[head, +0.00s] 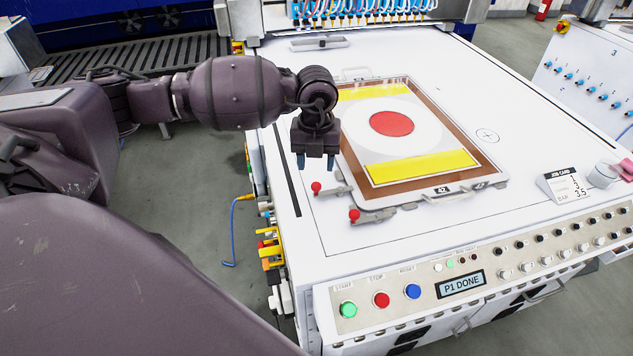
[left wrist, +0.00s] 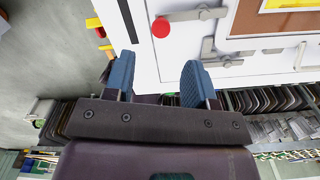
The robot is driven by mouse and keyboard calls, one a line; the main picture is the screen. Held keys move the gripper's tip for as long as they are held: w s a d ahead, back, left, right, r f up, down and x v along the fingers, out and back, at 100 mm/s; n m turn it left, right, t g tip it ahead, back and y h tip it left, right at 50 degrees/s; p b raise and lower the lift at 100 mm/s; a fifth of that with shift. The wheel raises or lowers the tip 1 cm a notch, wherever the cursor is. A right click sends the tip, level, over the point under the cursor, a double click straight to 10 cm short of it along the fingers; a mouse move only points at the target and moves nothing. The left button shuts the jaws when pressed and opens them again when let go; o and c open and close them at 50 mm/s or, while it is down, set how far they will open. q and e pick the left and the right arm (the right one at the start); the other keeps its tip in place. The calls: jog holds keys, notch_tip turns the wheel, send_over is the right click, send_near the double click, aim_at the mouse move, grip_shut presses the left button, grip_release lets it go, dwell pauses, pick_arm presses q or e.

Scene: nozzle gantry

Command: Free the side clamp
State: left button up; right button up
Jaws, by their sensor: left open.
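A framed panel (head: 470,184) with a red disc and yellow bands lies on the white table. Two clamps with red ball knobs sit at its near left edge. The side clamp (head: 334,190) is the farther one, and the front clamp (head: 377,213) is nearer the corner. My left gripper (head: 315,164) is open and empty, pointing down, just beyond the side clamp's knob in the head view. In the left wrist view, a red knob (left wrist: 160,27) and clamp arm (left wrist: 198,14) show ahead of the open fingers (left wrist: 158,78). My right gripper is not in view.
A job card (head: 566,186) stands at the right. The nozzle row (head: 360,10) is at the back. The table's left part is narrow beside the frame.

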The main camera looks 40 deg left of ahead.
aim_at(316, 185)
pick_arm(q)
notch_tip(316, 185, down, 7)
jog(key=shift+r, duration=0.1)
dwell(0.4)
grip_shut()
